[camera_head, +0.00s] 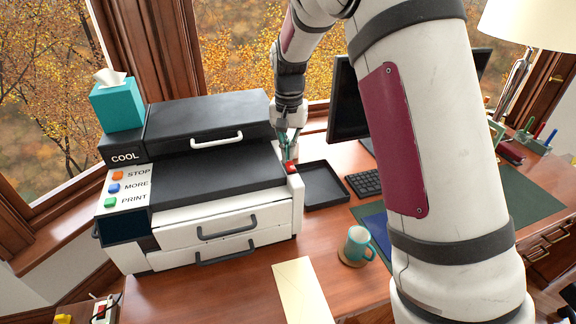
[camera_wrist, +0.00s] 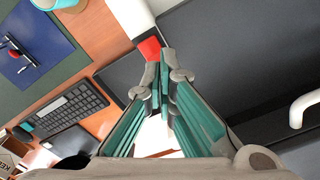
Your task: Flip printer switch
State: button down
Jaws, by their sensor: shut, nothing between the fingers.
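The printer (camera_head: 215,183) is a large black and white machine on the wooden desk. A small red switch (camera_head: 291,167) sits on the white right edge of its top. In the wrist view the red switch (camera_wrist: 149,48) lies just beyond my fingertips. My gripper (camera_head: 287,150) is above the printer's right edge, pointing down at the switch. In the wrist view my gripper (camera_wrist: 158,72) has its teal-lined fingers together at the tips with nothing between them. The tips are very close to the switch; I cannot tell whether they touch it.
A teal tissue box (camera_head: 118,105) stands on the printer's left. A black tray (camera_head: 323,185), a keyboard (camera_head: 364,184) and a monitor (camera_head: 349,100) are to the right. A mug (camera_head: 358,246) stands near the front. Orange, blue and green buttons (camera_head: 114,188) are on the printer's left panel.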

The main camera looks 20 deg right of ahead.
aim_at(289, 163)
jog(key=shift+f, duration=0.8)
dwell(0.4)
jog(key=shift+r, duration=0.1)
jog(key=shift+r+p, duration=0.7)
jog(key=shift+r, duration=2.75)
jog(key=shift+r, duration=0.1)
jog(key=s+r+n+t, duration=0.3)
jog(key=s+r, duration=1)
jog(key=s, duration=0.3)
jog(key=s+n+t, duration=0.2)
jog(key=s+n, duration=0.1)
jog(key=s, duration=1.4)
jog(key=shift+f, duration=0.2)
